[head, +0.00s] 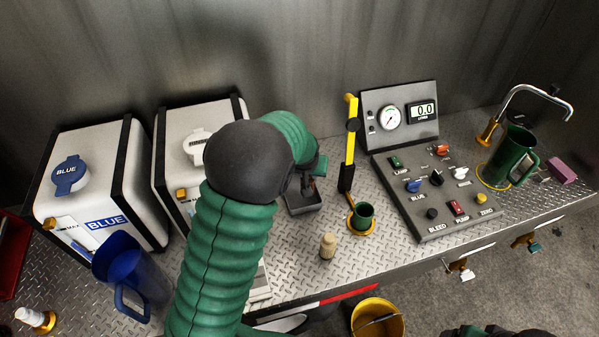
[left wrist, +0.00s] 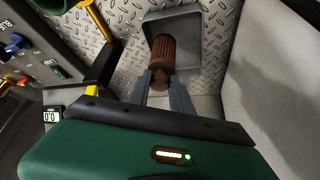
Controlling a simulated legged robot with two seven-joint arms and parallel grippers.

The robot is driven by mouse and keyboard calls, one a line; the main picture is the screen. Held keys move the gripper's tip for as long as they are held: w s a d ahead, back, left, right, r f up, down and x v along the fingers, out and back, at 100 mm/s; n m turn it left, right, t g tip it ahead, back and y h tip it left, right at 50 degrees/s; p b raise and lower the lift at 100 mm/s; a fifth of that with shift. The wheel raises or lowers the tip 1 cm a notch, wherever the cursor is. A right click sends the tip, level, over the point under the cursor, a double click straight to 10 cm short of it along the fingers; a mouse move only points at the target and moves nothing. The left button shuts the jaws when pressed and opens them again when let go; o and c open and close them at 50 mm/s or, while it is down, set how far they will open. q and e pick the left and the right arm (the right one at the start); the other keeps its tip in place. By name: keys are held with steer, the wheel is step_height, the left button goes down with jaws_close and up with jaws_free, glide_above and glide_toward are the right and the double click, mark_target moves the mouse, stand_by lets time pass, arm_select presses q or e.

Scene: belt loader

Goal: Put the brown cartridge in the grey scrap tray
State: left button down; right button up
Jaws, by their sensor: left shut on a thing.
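The brown cartridge (left wrist: 163,54) is ribbed and sits between the fingertips of my left gripper (left wrist: 165,82) in the left wrist view. My left gripper is shut on it. The grey scrap tray (left wrist: 206,52) lies behind the cartridge there, and the cartridge's far end overlaps the tray's inside. In the head view my left gripper (head: 308,186) points down at the tray (head: 306,208), which is partly hidden by my arm. Whether the cartridge touches the tray floor I cannot tell.
A yellow-handled lever (head: 350,145) and a green cup (head: 363,215) stand right of the tray. A control panel (head: 430,190) is further right. White canisters stand left, with a blue jug (head: 130,270) in front. A small tan bottle (head: 327,246) stands near the front edge.

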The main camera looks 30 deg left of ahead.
arm_select(q)
steer(key=a+f, duration=0.1)
steer(key=f, duration=0.1)
steer(key=w+a+f+p, duration=0.1)
steer(key=a, duration=0.1)
steer(key=shift+a+f, duration=0.25)
steer(key=shift+f, duration=0.15)
steer(key=c, duration=1.4)
jaws_free()
steer(key=shift+a, duration=0.1)
steer(key=shift+o, duration=1.3)
steer(key=shift+a, duration=0.15)
arm_select(e)
steer(key=shift+v, duration=1)
